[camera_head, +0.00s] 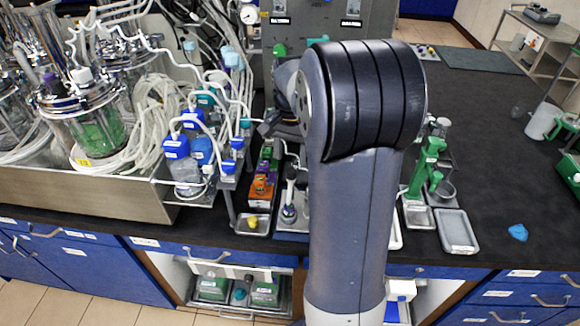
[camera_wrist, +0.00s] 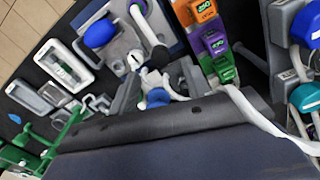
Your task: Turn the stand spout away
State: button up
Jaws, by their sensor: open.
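A small stand with a white, bent spout-like arm (camera_wrist: 148,28) rises from a blue-grey tray (camera_wrist: 112,15) in the wrist view. In the head view the stand (camera_head: 289,198) is partly covered by my arm. I cannot tell for sure that this arm is the task's spout. My gripper (camera_wrist: 157,80) is open, its grey fingers apart, with the stand's white and blue parts showing between and beyond them. Contact cannot be made out. In the head view the gripper is mostly hidden behind my arm, with one dark piece showing at its left.
Orange, purple and green boxes (camera_wrist: 213,42) stand close beside the stand. Blue-capped bottles (camera_head: 185,160) and tubing are left of it. A green stand (camera_head: 425,170) and a grey tray (camera_head: 457,232) are right of my arm. The black bench top (camera_head: 490,130) is largely free farther right.

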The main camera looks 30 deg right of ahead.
aim_at(291, 171)
jog(key=shift+f, duration=2.8)
jog(key=shift+c, duration=0.5)
grip_shut()
